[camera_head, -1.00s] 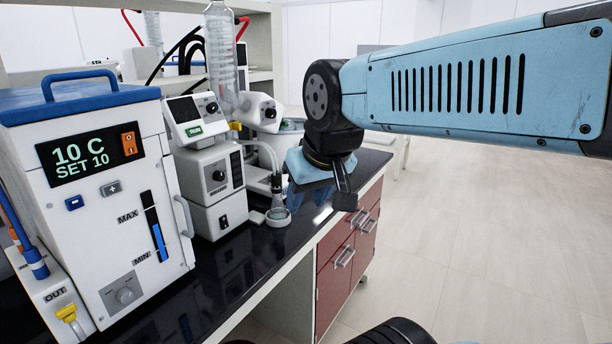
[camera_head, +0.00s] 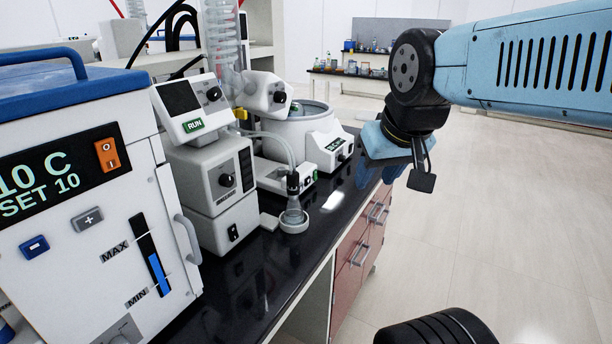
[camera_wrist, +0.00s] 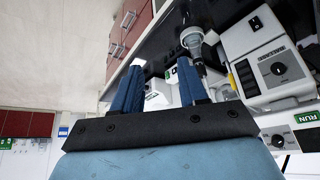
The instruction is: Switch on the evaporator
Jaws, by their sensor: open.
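The evaporator (camera_head: 205,170) is a white unit on the black bench, left of centre. Its tilted panel has a dark screen, a knob and a green RUN button (camera_head: 193,126). Its lower front has another knob and a small black rocker switch (camera_head: 233,232); the switch position is too small to tell. The evaporator also shows at the right of the wrist view (camera_wrist: 262,68). My gripper (camera_head: 418,165) is right of the evaporator, apart from it, by the bench's outer edge. In the wrist view its blue fingers (camera_wrist: 160,68) are spread with nothing between them.
A chiller (camera_head: 90,215) with a lit display reading 10 C stands at the near left. A glass flask (camera_head: 294,215) stands at the evaporator's front right. A round bath (camera_head: 305,125) and white control box (camera_head: 328,148) sit beyond. Open floor (camera_head: 500,240) lies right of the bench.

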